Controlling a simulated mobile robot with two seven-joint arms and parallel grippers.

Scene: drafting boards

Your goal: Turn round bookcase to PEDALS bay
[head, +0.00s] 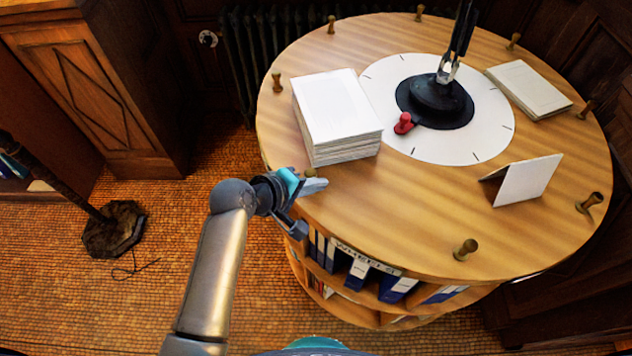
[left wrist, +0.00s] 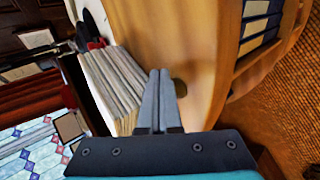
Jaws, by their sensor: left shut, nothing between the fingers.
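The round bookcase (head: 420,215) has a wooden top with several small pegs around its rim. The bay facing me bears a label (head: 352,258) that seems to read WHEELS, above blue binders (head: 357,276). I cannot see a PEDALS label. My left gripper (head: 316,186) is shut and empty at the near left rim. Its fingertips are close beside a rim peg (head: 310,172), partly hidden in the head view. In the left wrist view the peg (left wrist: 180,88) is just right of the closed fingers (left wrist: 163,80); contact is unclear. My right gripper is not in view.
On the top are a tall paper stack (head: 338,115), a white dial (head: 390,75) with a red knob (head: 403,123) and black stand (head: 436,100), a folded card (head: 525,180) and a book (head: 530,88). A wooden cabinet (head: 95,90) stands left.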

